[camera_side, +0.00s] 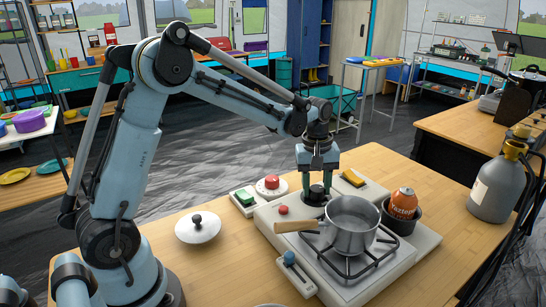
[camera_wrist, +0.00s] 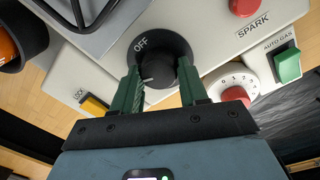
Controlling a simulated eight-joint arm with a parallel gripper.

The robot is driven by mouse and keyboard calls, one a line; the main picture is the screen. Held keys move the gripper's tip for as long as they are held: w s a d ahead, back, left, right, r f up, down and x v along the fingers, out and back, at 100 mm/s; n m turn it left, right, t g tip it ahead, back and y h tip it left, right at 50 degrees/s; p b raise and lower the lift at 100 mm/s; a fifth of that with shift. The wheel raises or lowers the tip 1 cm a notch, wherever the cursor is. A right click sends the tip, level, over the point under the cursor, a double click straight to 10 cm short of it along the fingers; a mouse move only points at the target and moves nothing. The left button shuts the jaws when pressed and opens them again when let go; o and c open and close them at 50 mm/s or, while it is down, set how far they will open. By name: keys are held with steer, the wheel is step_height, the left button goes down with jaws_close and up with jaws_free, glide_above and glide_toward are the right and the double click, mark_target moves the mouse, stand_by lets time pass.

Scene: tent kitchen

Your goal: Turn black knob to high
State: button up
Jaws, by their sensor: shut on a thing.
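The black knob (camera_side: 316,194) is on the pale stove's top panel, behind the pot. In the wrist view the black knob (camera_wrist: 168,48) shows a round skirt marked OFF and a raised middle grip with a small white mark. My gripper (camera_side: 317,178) points straight down over it. In the wrist view my gripper (camera_wrist: 162,74) has its two green fingers on either side of the knob's raised grip, shut on it. The fingers cover parts of the knob's sides. A "high" marking cannot be seen.
A steel pot (camera_side: 352,228) with a wooden handle stands on the burner close by. Red SPARK button (camera_wrist: 246,6), white numbered dial (camera_wrist: 252,83), green AUTO GAS switch (camera_wrist: 287,65) and yellow LOCK lever (camera_wrist: 95,106) surround the knob. A lid (camera_side: 198,229) and gas cylinder (camera_side: 493,187) stand on the table.

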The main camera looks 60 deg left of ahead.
steer(key=o, duration=1.1)
steer(key=shift+c, duration=0.2)
step_height(320, 180, up, 12)
steer(key=shift+s+a, duration=0.2)
steer(key=shift+s, duration=0.1)
steer(key=m+t, duration=0.3)
steer(key=m, duration=0.3)
glide_toward(313, 188)
steer(key=s+d+r, duration=0.4)
steer(key=s, duration=0.1)
steer(key=s+d+f+m+t, duration=0.1)
steer(key=s+f+m+t, duration=0.2)
steer(key=s+f+m, duration=0.2)
steer(key=shift+s+d+m+t, duration=0.3)
steer(key=shift+s+m, duration=0.1)
steer(key=shift+s, duration=0.45)
